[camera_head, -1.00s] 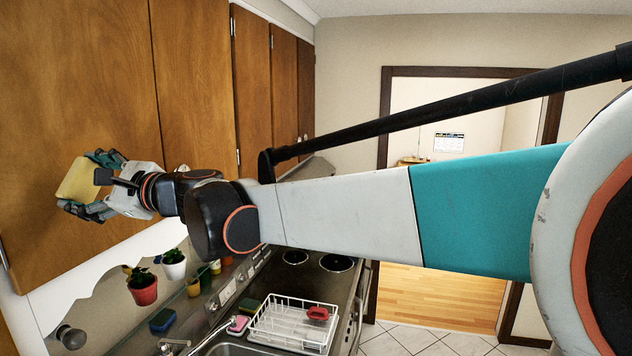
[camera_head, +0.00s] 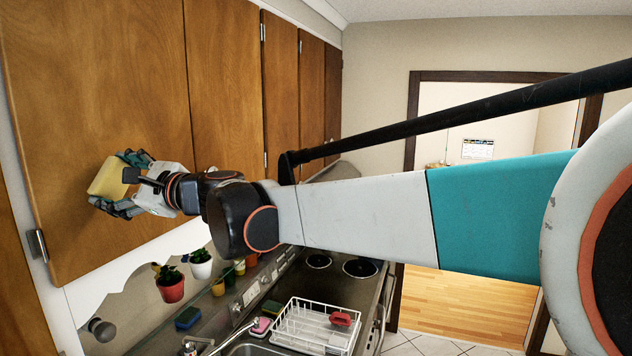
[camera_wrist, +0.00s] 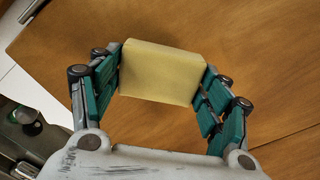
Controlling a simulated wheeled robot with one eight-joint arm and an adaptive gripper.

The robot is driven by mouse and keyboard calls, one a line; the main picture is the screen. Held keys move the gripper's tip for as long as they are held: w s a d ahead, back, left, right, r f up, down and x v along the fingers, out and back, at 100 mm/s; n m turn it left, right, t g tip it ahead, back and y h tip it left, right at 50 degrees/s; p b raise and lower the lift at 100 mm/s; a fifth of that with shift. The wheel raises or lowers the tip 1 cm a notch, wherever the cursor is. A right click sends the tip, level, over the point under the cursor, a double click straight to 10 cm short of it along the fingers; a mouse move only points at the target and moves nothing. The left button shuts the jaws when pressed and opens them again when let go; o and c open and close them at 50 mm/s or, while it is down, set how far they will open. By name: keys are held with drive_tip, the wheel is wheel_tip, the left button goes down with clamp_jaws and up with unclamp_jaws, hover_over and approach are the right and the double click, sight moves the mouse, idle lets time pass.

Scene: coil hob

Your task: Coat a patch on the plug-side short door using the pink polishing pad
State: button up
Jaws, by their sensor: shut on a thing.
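My gripper (camera_head: 122,184) is shut on a yellow pad (camera_head: 108,178), held between its teal fingers. The wrist view shows the yellow pad (camera_wrist: 160,72) gripped at both sides, in front of brown wood. The pad is close to the large wooden door (camera_head: 95,80) at the left; I cannot tell if it touches. A pink pad (camera_head: 262,325) lies by the sink, apart from my gripper. Several other wooden doors (camera_head: 228,85) run to the right. I cannot tell for sure which is the plug-side short door, and no coated patch is visible.
Below the cupboards, the counter holds potted plants (camera_head: 171,284), a blue and green sponge (camera_head: 187,318), and a white dish rack (camera_head: 318,328) with a red item. The coil hob (camera_head: 345,265) is beyond. A doorway stands at the right.

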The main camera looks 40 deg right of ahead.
sight(115, 162)
drive_tip(key=shift+x, duration=0.85)
idle(0.3)
